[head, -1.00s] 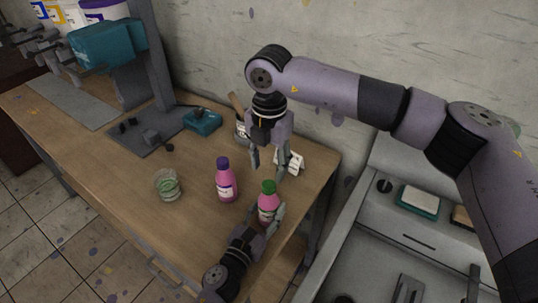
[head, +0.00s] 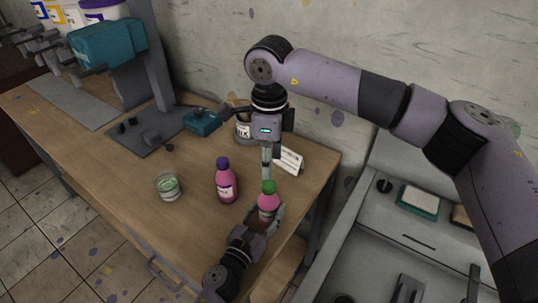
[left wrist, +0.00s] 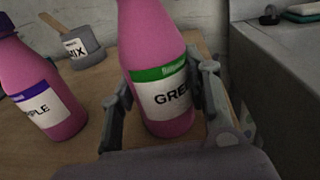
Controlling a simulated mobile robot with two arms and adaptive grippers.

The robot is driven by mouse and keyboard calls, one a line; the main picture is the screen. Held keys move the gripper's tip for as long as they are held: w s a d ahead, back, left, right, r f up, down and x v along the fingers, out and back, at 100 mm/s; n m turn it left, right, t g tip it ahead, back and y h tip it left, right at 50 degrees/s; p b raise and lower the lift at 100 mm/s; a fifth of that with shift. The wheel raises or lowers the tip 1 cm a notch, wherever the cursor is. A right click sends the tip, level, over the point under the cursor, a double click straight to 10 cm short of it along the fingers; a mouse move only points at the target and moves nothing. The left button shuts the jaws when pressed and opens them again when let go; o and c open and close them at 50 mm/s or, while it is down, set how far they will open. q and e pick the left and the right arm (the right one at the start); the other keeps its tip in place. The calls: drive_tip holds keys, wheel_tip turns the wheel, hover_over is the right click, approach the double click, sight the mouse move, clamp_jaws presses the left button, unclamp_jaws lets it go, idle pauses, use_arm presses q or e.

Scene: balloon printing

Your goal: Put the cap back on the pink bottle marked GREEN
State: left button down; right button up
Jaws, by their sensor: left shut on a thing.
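The pink bottle (head: 267,209) marked GREEN stands upright near the table's right end, with a green cap (head: 268,187) at its top. Whether the cap is screwed tight cannot be told. My left gripper (head: 268,216) is shut around the bottle's lower body; the left wrist view shows the fingers on both sides of the bottle (left wrist: 160,65), with its top out of frame. My right gripper (head: 266,172) points down from above, its fingertips at or just above the cap. Its fingers line up edge-on, so their gap and any contact are hidden.
A purple-capped pink bottle (head: 226,183) stands left of the held one. A glass jar (head: 168,186) is further left. A mix cup (head: 243,131) and white card (head: 290,161) stand behind. A teal machine (head: 108,45) is at far left; a sink (head: 385,255) is right.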

sight(269, 184)
use_arm(q)
drive_tip(key=shift+f, duration=0.1)
use_arm(e)
drive_tip(key=n, duration=0.3)
drive_tip(key=shift+r+n, duration=0.15)
drive_tip(key=shift+n, duration=0.25)
drive_tip(key=n, duration=0.4)
drive_tip(key=shift+r+n, duration=0.15)
drive_tip(key=shift+n, duration=0.25)
drive_tip(key=shift+f, duration=4)
drive_tip(key=shift+c, duration=0.4)
clamp_jaws()
